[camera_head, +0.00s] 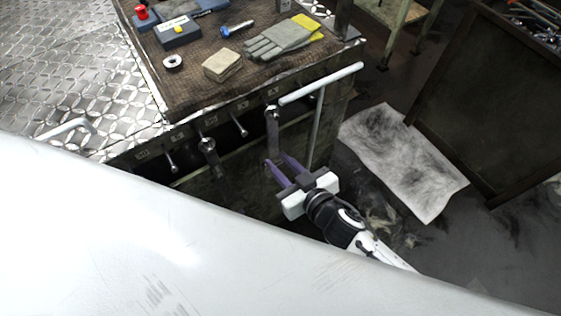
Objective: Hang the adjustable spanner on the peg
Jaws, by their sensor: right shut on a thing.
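The adjustable spanner (272,128) is a grey, narrow tool standing roughly upright in front of the bench's front face, near its right corner. My right gripper (279,163), with purple fingers, is shut on its lower part. The spanner's top end is at a bright peg end (271,111); I cannot tell whether the peg passes through its hole. More pegs stick out along the front, one bare peg (240,127) just to the left. Another dark tool (210,155) hangs farther left. My left gripper is not in view.
The bench top (190,92) holds gloves (280,40), a beige block (222,65), a metal ring (173,62) and a blue bolt (238,28). A white rail (322,82) juts near the spanner. A stained white sheet (405,160) lies on the floor at right.

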